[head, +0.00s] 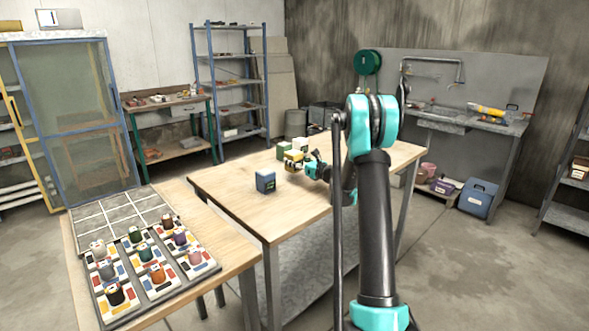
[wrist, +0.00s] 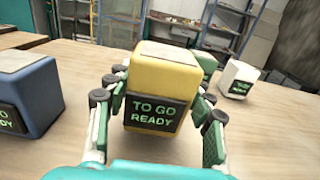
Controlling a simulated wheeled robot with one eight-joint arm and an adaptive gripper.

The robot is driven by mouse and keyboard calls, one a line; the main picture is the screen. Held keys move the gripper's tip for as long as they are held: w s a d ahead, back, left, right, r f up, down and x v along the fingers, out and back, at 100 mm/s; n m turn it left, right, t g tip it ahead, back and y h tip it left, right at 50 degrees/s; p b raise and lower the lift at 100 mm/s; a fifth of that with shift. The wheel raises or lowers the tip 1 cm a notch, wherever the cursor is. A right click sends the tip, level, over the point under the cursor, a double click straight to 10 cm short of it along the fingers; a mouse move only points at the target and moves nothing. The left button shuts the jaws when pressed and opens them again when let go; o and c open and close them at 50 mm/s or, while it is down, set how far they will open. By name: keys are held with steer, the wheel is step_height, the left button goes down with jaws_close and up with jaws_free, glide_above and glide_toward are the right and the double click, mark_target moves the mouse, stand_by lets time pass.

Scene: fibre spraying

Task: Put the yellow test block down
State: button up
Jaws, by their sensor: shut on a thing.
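The yellow test block (wrist: 167,76) sits between the two fingers of my gripper (wrist: 160,118) in the wrist view, with a dark panel reading "TO GO READY" facing me. My gripper is shut on it, with a finger on each side. In the head view the yellow block (head: 293,160) is at the far part of the middle wooden table (head: 225,190), partly hidden by my gripper (head: 308,165). The block looks upright and at or just above the tabletop; I cannot tell whether it touches.
A blue block (head: 265,181) stands to the left, also in the wrist view (wrist: 28,100). A white block (wrist: 238,78) and a green block (head: 283,151) stand behind. A nearer table holds a tray (head: 120,213) of several coloured items. Bare tabletop lies in front.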

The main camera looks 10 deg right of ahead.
steer(key=shift+f, duration=1.8)
steer(key=shift+f, duration=0.1)
steer(key=o, duration=1.7)
steer(key=shift+c, duration=0.2)
steer(key=shift+s+d, duration=0.2)
steer(key=shift+d, duration=0.05)
steer(key=v, duration=1.1)
steer(key=shift+s+d, duration=0.1)
steer(key=shift+s, duration=0.15)
